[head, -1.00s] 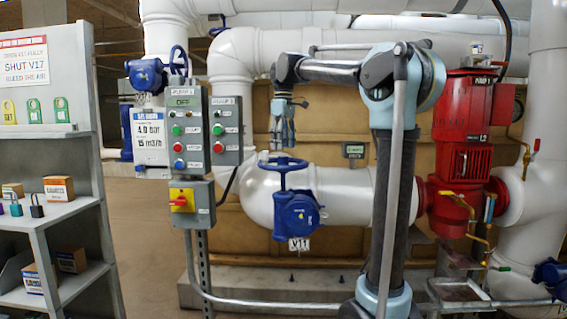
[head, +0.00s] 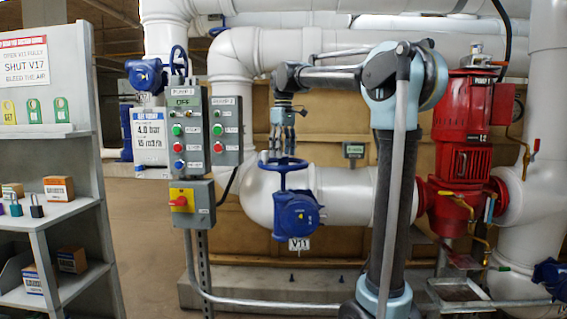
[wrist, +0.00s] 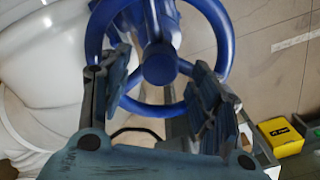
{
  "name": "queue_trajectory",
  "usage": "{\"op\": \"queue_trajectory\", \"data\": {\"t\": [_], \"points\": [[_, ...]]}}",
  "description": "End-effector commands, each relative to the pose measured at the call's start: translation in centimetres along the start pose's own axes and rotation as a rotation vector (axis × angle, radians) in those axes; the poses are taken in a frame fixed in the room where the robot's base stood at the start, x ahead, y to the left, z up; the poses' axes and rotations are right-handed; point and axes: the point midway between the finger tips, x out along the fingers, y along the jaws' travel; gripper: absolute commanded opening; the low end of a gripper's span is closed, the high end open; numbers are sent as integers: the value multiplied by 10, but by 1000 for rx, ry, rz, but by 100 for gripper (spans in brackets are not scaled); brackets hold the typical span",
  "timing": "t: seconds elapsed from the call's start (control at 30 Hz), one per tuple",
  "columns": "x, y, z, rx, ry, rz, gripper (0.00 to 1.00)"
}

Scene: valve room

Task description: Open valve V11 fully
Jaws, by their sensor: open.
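Valve V11 is a blue valve body (head: 297,214) on the white pipe, with its tag (head: 299,244) reading V11 below it. Its blue handwheel (head: 283,165) lies flat on top of the upright stem. My gripper (head: 283,153) points down right at the handwheel. In the wrist view my gripper (wrist: 161,68) is open, with one finger on each side of the wheel's hub (wrist: 160,64), over the near part of the rim. Nothing is held between the fingers. I cannot tell whether the fingers touch the rim.
Grey pump control boxes (head: 188,132) stand left of the valve; a yellow-and-red switch box (head: 191,204) is below them. A red pump (head: 463,160) stands to the right. A shelf (head: 70,210) with tags, padlocks and boxes is at the far left.

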Motion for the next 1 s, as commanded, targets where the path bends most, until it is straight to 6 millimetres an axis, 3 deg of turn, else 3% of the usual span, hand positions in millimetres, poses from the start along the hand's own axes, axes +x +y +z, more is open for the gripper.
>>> {"op": "queue_trajectory", "data": {"t": [0.5, 0.87, 1.0], "points": [[33, 0, 0, 0, 0, 0, 57], [38, 0, 0, 0, 0, 1, 57], [38, 0, 0, 0, 0, 1, 29]]}}
